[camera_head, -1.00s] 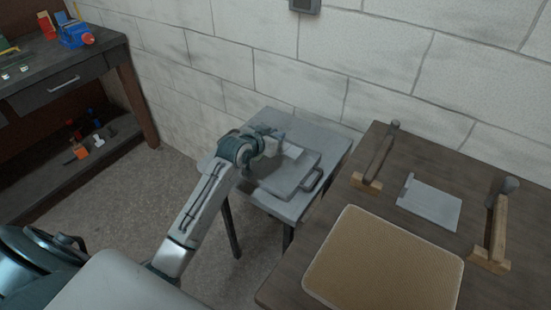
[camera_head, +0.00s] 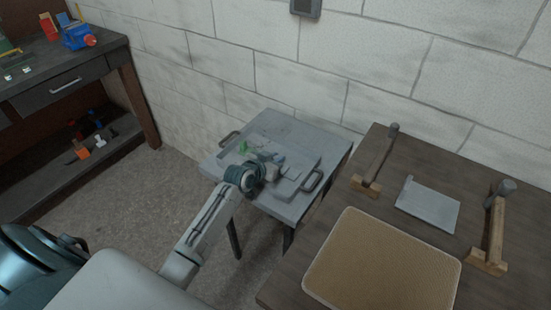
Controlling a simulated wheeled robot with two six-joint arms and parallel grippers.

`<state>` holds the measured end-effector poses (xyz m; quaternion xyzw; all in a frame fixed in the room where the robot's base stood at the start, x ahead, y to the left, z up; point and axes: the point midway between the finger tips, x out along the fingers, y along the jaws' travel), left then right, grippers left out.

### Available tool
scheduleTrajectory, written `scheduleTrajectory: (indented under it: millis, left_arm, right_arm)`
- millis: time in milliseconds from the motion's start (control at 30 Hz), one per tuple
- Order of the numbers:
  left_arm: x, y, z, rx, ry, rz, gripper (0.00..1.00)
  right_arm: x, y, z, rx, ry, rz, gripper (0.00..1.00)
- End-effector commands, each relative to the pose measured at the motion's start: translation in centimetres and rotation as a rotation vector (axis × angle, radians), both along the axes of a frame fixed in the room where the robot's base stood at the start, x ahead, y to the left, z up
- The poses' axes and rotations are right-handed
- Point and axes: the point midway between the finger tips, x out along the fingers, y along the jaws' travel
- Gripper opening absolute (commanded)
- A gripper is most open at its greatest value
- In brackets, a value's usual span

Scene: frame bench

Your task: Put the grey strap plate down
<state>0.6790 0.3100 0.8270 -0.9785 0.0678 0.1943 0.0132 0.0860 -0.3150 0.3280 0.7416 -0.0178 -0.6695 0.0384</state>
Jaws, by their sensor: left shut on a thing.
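My left gripper (camera_head: 274,170) is low over the grey tray (camera_head: 302,160) on the small grey table. It is shut on the grey strap plate (camera_head: 292,173), a small pale piece showing just beyond the fingers. The gripper and wrist hide much of the plate, and I cannot tell whether it touches the tray floor. My right gripper is not in view.
The tray has handles at its left (camera_head: 229,140) and right (camera_head: 312,180), and a green item (camera_head: 243,147) lies in it. The brown bench (camera_head: 285,285) at right holds a tan mat (camera_head: 380,262), a grey plate (camera_head: 428,205) and two wooden-based posts.

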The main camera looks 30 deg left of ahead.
Motion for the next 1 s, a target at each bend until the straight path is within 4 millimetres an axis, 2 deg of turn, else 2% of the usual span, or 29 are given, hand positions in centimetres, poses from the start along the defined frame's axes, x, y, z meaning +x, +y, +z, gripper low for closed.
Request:
scheduleTrajectory:
  millis: [33, 133, 467, 533, 667, 1000]
  left_arm:
    - [0.0, 0.0, -0.1, 0.000, 0.000, 0.000, 0.20]
    - [0.0, 0.0, -0.1, 0.000, 0.000, 0.000, 0.38]
    - [0.0, 0.0, 0.3, 0.000, 0.000, 0.000, 0.38]
    - [-0.5, 0.1, 0.3, 0.001, 0.000, 0.000, 0.38]
    - [-2.3, 0.4, 1.0, 0.002, 0.000, -0.001, 0.38]
    - [-8.7, 1.2, 3.6, 0.003, 0.001, -0.002, 0.38]
  right_arm:
    - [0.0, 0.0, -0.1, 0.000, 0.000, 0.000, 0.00]
    - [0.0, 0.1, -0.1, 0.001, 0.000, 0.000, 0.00]
    - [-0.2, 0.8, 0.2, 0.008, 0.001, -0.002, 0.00]
    - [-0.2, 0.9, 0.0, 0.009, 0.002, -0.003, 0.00]
    - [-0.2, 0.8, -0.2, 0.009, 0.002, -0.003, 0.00]
    - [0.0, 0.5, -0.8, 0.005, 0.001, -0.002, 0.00]
